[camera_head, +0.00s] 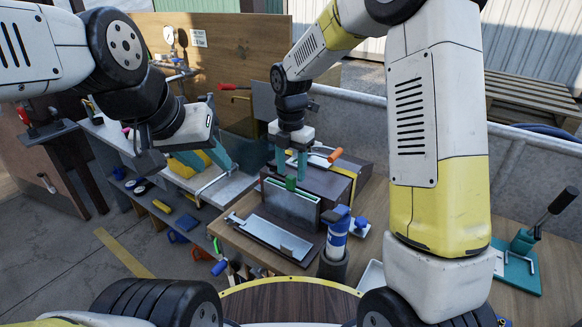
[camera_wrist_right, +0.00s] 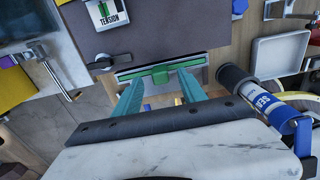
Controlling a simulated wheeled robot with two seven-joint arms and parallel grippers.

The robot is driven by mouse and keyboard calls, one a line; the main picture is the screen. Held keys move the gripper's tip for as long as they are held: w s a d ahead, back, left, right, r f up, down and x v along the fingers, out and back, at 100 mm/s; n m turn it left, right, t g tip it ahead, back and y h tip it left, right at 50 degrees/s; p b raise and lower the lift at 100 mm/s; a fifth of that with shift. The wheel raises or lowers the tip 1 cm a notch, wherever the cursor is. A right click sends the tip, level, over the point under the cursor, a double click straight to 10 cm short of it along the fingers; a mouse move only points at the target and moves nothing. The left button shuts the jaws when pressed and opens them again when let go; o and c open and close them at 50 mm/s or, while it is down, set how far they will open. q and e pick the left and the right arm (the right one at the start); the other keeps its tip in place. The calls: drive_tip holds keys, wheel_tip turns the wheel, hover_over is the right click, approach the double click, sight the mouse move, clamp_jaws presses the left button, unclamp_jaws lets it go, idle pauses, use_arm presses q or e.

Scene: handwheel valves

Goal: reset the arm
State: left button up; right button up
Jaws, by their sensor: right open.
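My right gripper (camera_head: 291,164) is open above the grey and dark fixture on the workbench. In the right wrist view its two teal fingers (camera_wrist_right: 160,92) stand apart. A green block (camera_wrist_right: 160,74) on a green-edged slotted plate shows between and beyond the fingertips; I cannot tell whether they touch it. In the head view the green block (camera_head: 290,183) sits just below this gripper. My left gripper (camera_head: 205,165) hangs at the left over the side bench, its teal fingers apart, with nothing visible between them.
A blue-and-white bottle (camera_head: 337,232) stands in a dark holder right of the fixture. An orange-handled lever (camera_head: 335,155) lies close to the right gripper. A teal tool with a black handle (camera_head: 524,241) is at the far right. A wooden panel (camera_head: 235,50) stands behind. Floor is clear at lower left.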

wheel_tip(320, 180, up, 4)
drive_tip(key=shift+r, duration=0.1)
drive_tip(key=shift+s+d+r, duration=0.1)
drive_tip(key=s+d+r+m+t+y, duration=0.1)
drive_tip(key=s+d+r+m+t, duration=0.2)
drive_tip(key=s+d+r+m, duration=1)
drive_tip(key=s+f+m+t+y, duration=0.1)
drive_tip(key=s+m+t, duration=0.2)
drive_tip(key=s+m, duration=0.5)
drive_tip(key=d+m, duration=0.1)
drive_tip(key=m, duration=0.6)
drive_tip(key=shift+m, duration=0.3)
drive_tip(key=shift+s, duration=0.1)
